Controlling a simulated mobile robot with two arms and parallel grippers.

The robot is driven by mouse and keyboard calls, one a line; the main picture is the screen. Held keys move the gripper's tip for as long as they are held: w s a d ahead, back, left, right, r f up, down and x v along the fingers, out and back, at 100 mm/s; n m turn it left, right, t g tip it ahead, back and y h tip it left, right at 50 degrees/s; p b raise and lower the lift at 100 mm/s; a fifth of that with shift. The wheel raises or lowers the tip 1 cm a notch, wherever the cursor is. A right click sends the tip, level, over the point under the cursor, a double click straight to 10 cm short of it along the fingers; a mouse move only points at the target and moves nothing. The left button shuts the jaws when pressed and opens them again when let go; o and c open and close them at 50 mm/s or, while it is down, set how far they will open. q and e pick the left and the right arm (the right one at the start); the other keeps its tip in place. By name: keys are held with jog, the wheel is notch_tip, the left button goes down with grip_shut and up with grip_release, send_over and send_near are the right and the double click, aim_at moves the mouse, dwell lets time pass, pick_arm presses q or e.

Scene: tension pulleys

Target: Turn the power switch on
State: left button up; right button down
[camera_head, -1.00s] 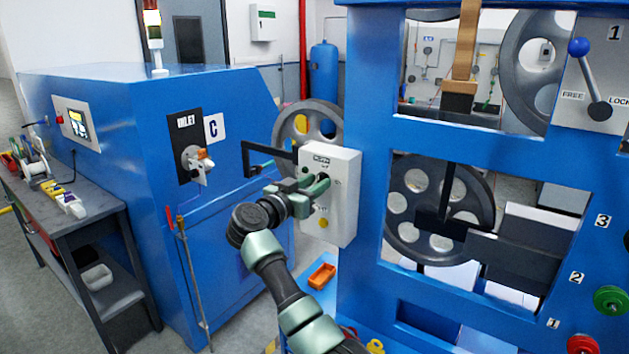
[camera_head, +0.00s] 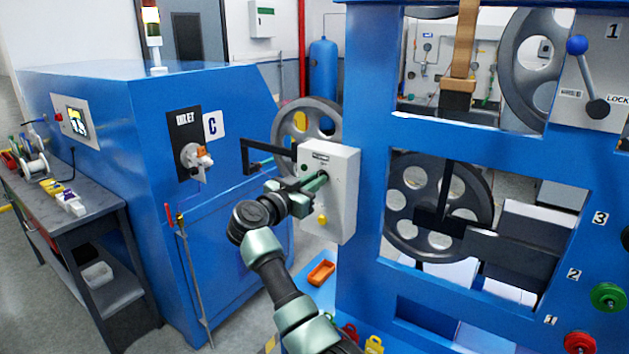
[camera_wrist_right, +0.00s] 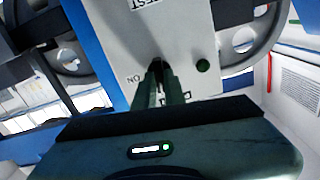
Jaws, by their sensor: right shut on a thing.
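The power switch is a small black knob (camera_wrist_right: 156,72) on the light grey control box (camera_head: 342,210) fixed to the blue frame. My right gripper (camera_head: 322,178) reaches the box front from below left. In the right wrist view its two dark green fingers (camera_wrist_right: 159,82) are close together around the knob, covering most of it. An upside-down "ON" label (camera_wrist_right: 133,79) shows beside the fingertips. The knob's exact angle is hard to tell. My left gripper is out of view.
A green button (camera_wrist_right: 203,66) is close to the fingers, and a yellow button (camera_head: 321,219) sits lower on the box. A black bracket (camera_head: 262,165) juts out left of the box.

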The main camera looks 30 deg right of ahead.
jog(key=shift+s+f+m+b, duration=0.15)
jog(key=shift+m+b, duration=1.35)
jog(key=shift+m, duration=2.6)
jog(key=shift+f+m+b, duration=0.2)
jog(key=shift+m+b, duration=1.3)
jog(key=shift+m, duration=2.6)
jog(key=c, duration=1.5)
grip_release()
jog(key=shift+r, duration=0.1)
